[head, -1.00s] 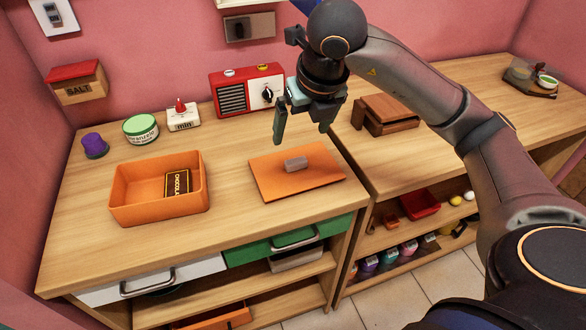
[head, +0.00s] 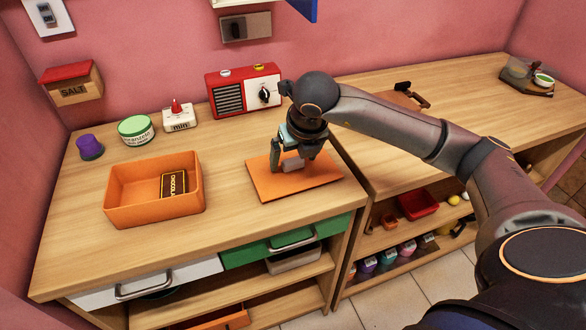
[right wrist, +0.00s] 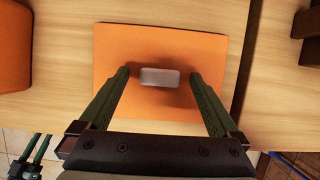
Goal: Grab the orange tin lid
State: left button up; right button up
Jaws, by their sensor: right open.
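The orange tin lid (head: 275,185) lies flat on the wooden counter, with a grey block-shaped handle (head: 292,163) in its middle. My right gripper (head: 291,167) is low over the lid, its fingers on either side of the handle. In the right wrist view the gripper (right wrist: 160,82) is open, and the handle (right wrist: 160,77) sits between the fingertips with a gap on each side. The lid (right wrist: 120,45) spreads out beneath it.
An orange tin (head: 118,212) with a dark chocolate box (head: 173,184) inside stands left of the lid. A red radio (head: 228,96), a white timer (head: 179,117), a green-lidded tub (head: 136,131) and a purple cup (head: 89,147) stand along the back.

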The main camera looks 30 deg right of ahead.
jog(key=shift+c, duration=0.3)
jog(key=c, duration=1.5)
